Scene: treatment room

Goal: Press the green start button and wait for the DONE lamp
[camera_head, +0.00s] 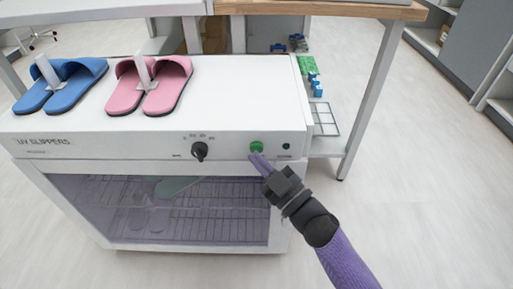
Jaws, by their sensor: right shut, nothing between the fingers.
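The white slipper cabinet, marked "UV SLIPPERS" (110,141), stands in front of me. The green start button (257,147) is on the right part of its front panel. A small dark green round lamp (286,146) sits to the right of the button and looks unlit; the label under it is too small to read. My right gripper (257,160) is shut and empty, its tip just below the green button; I cannot tell if it touches. A black dial (199,150) is left of the button. My left gripper is not in view.
Blue slippers (60,84) and pink slippers (150,84) rest on the cabinet top. Behind its tinted door (160,210) are wire racks with slipper shapes. A table (320,10) with a leg (368,95) stands behind and right. The floor at right is clear.

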